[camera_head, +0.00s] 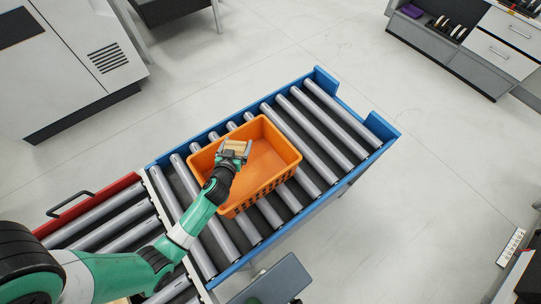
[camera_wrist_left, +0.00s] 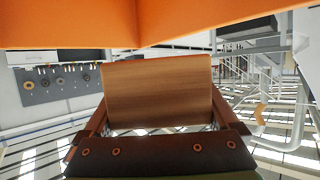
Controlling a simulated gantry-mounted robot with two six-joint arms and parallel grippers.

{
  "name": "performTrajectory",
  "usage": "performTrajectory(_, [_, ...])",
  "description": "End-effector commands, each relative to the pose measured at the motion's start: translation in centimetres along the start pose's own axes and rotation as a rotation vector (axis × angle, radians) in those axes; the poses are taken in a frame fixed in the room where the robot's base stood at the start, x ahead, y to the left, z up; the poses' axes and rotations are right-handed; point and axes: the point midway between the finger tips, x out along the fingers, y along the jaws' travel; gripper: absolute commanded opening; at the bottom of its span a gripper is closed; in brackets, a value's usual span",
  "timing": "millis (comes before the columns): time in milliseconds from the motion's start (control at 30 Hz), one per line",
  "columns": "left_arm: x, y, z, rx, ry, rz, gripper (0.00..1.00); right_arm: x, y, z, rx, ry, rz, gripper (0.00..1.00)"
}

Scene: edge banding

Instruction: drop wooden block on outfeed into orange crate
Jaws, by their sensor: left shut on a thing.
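An orange crate (camera_head: 270,160) sits on the roller conveyor. My left gripper (camera_head: 234,150) reaches in over the crate's left part and is shut on a wooden block (camera_head: 235,145). In the left wrist view the block (camera_wrist_left: 157,90) fills the space between the two fingers (camera_wrist_left: 157,122). The orange crate (camera_wrist_left: 200,20) also shows across the top of the left wrist view. I cannot tell how far the block is above the crate's floor. My right gripper is not in view.
The conveyor has a blue frame (camera_head: 321,77) and bare grey rollers (camera_head: 325,130) to the right of the crate. A red-framed section (camera_head: 125,183) joins at the left. A grey machine (camera_head: 75,65) stands at upper left. Open floor (camera_head: 440,170) lies to the right.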

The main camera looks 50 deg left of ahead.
Motion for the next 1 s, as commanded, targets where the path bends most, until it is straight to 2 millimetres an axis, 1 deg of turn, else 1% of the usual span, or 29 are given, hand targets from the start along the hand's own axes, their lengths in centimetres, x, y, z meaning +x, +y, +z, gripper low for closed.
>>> performTrajectory(100, [0.2,-0.3,-0.2,-0.002,0.001,-0.004,0.31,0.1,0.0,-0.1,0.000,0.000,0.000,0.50])
performTrajectory(267, [0.3,-0.3,0.0,-0.002,0.001,-0.004,0.31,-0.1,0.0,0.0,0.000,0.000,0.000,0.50])
performTrajectory(367, [0.5,-0.3,0.6,-0.002,0.001,-0.003,0.31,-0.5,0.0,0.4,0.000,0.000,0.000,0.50])
performTrajectory(733, [2.3,-0.3,5.0,-0.003,0.001,-0.004,0.31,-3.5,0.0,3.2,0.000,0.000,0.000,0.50])
performTrajectory(833, [2.5,-0.3,5.4,-0.002,0.002,-0.003,0.31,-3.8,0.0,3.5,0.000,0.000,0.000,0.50])
performTrajectory(1000, [2.5,-0.3,5.3,-0.002,0.002,-0.003,0.31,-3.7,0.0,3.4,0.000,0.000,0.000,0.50])
